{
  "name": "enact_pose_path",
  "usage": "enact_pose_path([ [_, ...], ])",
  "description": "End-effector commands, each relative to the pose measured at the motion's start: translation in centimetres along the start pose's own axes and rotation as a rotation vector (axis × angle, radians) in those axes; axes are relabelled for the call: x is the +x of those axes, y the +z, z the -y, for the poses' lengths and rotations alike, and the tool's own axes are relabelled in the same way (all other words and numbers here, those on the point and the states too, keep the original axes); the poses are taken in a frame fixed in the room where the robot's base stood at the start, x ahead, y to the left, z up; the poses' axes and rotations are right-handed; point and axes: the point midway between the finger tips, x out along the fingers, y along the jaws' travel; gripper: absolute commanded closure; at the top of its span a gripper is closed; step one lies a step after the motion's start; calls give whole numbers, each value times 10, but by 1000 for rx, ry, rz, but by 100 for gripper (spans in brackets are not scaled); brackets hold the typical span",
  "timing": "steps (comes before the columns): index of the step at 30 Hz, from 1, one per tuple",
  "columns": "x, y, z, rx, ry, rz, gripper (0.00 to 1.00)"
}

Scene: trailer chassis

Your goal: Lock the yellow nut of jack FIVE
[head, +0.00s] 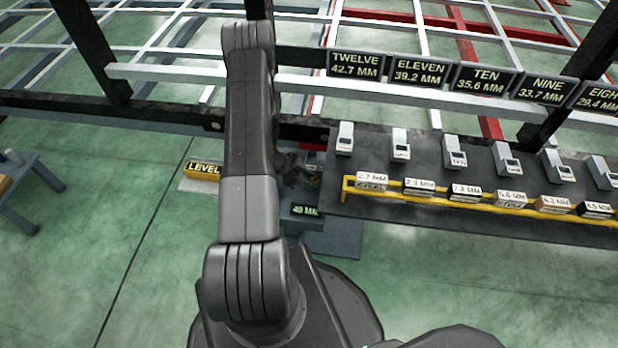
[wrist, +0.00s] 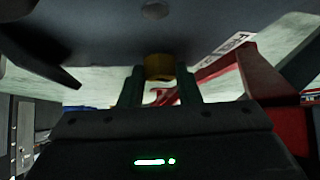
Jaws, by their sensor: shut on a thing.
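In the wrist view, a yellow nut (wrist: 159,66) sits under a large dark grey plate, at the top centre. My gripper (wrist: 159,82) has one finger on each side of the nut and is shut on it. The nut's upper edge meets the plate's underside, and its lower part shows between the fingertips. No number naming the jack can be read in this view. In the head view, my arm reaches toward the dark chassis beam, and I cannot make out the nut or the fingertips there.
A red bracket (wrist: 255,70) stands close to the right of my gripper. In the head view, signs TWELVE (head: 355,66) to EIGHT line the chassis. A dark bench (head: 480,210) with gauges and labelled blocks stands right. A yellow LEVEL block (head: 203,171) lies left, with open green floor around.

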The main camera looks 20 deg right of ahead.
Motion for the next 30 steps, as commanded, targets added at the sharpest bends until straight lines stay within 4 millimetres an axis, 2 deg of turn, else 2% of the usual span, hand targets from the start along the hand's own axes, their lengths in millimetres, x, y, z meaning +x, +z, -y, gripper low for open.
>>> enact_pose_path([
  [6,0,0,0,2,0,1,93],
  [7,0,0,0,2,0,1,66],
  [10,0,0,0,2,0,1,48],
  [20,-3,0,0,1,-2,0,48],
  [25,-27,-1,1,0,-4,1,48],
  [30,-67,-2,1,0,-6,1,48],
])
